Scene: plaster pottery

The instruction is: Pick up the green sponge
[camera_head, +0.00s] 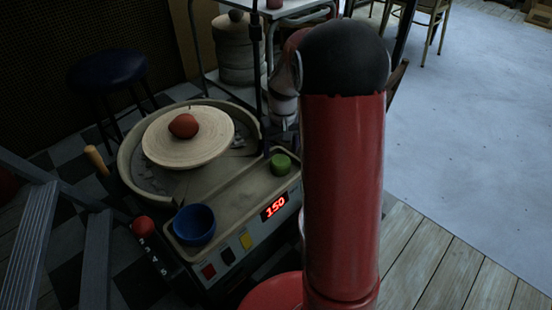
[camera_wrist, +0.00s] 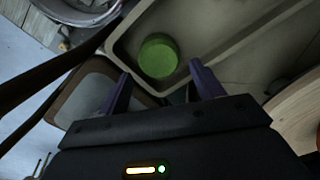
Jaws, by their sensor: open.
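The green sponge (camera_head: 281,164) is a small round green block. It sits at the right end of the tray (camera_head: 240,190) on the pottery wheel machine. In the wrist view the sponge (camera_wrist: 158,56) lies in a corner of the tray, ahead of my gripper (camera_wrist: 160,80). My gripper is open, with its two purple fingers apart and nothing between them. The sponge appears just beyond the fingertips, between their lines; I cannot tell the exact distance.
A blue bowl (camera_head: 194,225) stands at the tray's near end. A red-brown clay lump (camera_head: 183,125) sits on the wheel disc (camera_head: 210,148). A dark stool (camera_head: 107,69) is behind left. A metal-framed shelf stands behind the machine. Floor at right is clear.

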